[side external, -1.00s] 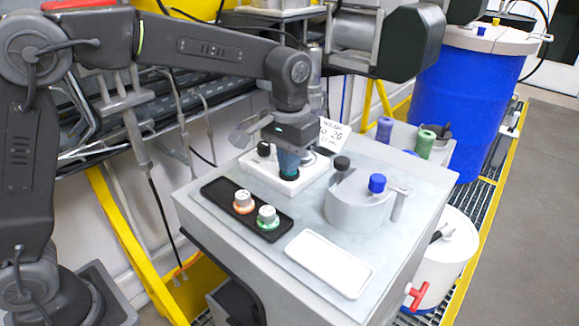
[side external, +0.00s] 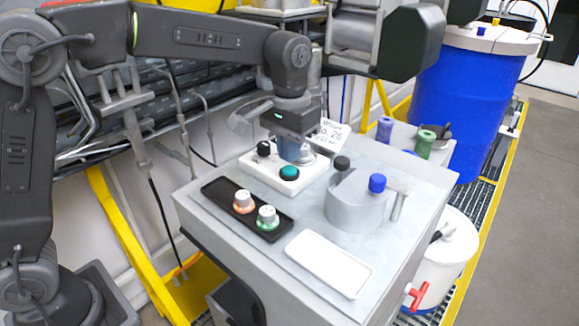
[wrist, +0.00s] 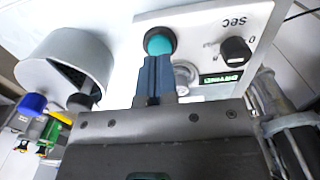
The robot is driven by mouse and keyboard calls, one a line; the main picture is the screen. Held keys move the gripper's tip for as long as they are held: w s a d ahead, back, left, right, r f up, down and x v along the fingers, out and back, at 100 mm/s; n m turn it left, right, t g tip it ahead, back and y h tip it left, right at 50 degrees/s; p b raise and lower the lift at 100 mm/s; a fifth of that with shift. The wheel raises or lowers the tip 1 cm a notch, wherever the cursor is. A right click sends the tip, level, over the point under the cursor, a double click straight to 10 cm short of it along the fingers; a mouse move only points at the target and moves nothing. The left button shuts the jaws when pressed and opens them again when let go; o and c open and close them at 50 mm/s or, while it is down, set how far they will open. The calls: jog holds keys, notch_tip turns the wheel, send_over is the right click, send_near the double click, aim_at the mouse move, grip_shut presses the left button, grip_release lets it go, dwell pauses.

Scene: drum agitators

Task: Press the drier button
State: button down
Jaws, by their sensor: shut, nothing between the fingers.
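The round teal button (side external: 289,173) sits on the white control panel (side external: 312,188) on the bench top. It also shows in the wrist view (wrist: 160,42). My gripper (side external: 292,157) is shut and empty, pointing down above the panel just behind the button in the side view. In the wrist view my gripper's blue fingers (wrist: 155,66) sit close together, their tips at the button's lower edge. The side view shows the button's top uncovered; I cannot tell the exact gap. The panel also carries a black knob (wrist: 236,50), a silver knob (wrist: 185,75) and a small green display (wrist: 222,78).
A grey round vessel (side external: 353,208) with a blue cap (side external: 377,183) stands right of the panel. A black tray (side external: 222,197) with two ringed capped pieces and a white tray (side external: 329,263) lie in front. A written card (side external: 330,132) stands behind the gripper.

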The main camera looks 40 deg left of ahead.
aim_at(289, 168)
jog(key=shift+r, duration=2.2)
jog(key=shift+s+a+r, duration=0.1)
jog(key=s+a+r+t, duration=0.25)
jog(key=s+a, duration=0.35)
jog(key=s, duration=0.4)
jog(key=s+a+f+t, duration=0.1)
jog(key=s+f, duration=0.2)
jog(key=s, duration=0.3)
jog(key=s+a+f+t, duration=0.2)
jog(key=s+f, duration=0.1)
jog(key=s, duration=0.3)
jog(key=shift+s+a, duration=0.2)
jog(key=shift+a, duration=0.1)
jog(key=shift+f, duration=0.1)
dwell(3.1)
